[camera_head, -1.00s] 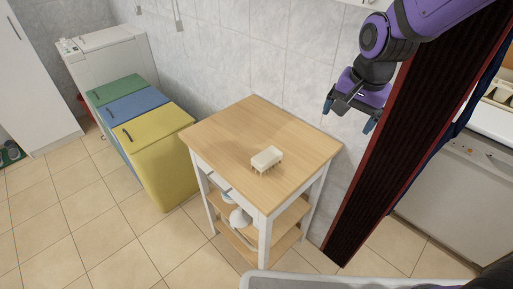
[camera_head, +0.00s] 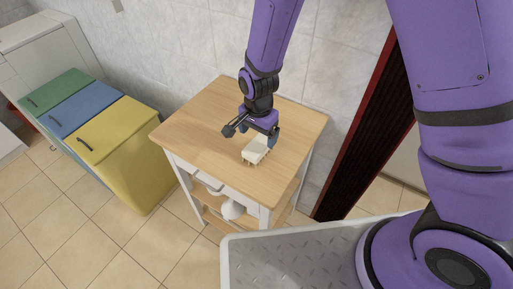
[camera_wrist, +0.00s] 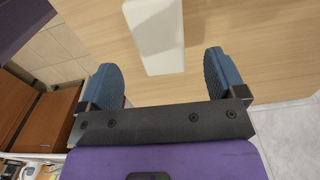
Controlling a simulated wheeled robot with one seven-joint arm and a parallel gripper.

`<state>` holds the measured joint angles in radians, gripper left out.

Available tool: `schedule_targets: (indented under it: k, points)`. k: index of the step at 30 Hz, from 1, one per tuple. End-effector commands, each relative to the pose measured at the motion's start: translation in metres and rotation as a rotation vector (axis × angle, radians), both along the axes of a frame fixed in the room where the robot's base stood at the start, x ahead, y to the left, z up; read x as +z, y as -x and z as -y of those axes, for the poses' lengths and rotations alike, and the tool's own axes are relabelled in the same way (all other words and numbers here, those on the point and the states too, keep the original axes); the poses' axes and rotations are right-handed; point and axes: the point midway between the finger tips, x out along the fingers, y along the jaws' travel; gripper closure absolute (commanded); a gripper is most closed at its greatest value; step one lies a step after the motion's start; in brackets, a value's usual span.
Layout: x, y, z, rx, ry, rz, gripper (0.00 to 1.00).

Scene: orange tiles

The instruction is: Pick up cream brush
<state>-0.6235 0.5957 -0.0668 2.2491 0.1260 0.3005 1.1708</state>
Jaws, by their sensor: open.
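The cream brush (camera_head: 255,150) lies on the wooden top of a small cart, bristles down, near the cart's front right edge. In the wrist view its pale back (camera_wrist: 156,35) shows at the top of the picture, ahead of the fingertips and between their lines. My gripper (camera_head: 252,132) is open and empty, above the cart top and just over the brush in the head view. In the wrist view the two blue-padded fingers (camera_wrist: 160,75) are spread apart, and I see no contact with the brush. The gripper partly covers the brush's far side in the head view.
The cart top (camera_head: 205,125) is otherwise bare. Yellow (camera_head: 120,145), blue (camera_head: 85,112) and green (camera_head: 58,90) bins stand to the left. A white object (camera_head: 231,209) sits on the cart's lower shelf. A dark red-edged panel (camera_head: 370,130) stands to the right.

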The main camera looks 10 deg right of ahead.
Motion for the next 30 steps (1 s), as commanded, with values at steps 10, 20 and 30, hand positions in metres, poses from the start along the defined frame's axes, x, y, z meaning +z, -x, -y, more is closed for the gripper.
schedule_targets:
  k: [10, 20, 30]
  points:
    - [-0.026, 0.0, 0.0, 0.001, 0.001, -0.001, 0.11]
    - [-0.065, 0.0, 0.0, 0.001, 0.001, -0.001, 0.11]
    - [-0.07, 0.0, -0.001, 0.001, -0.001, 0.001, 0.11]
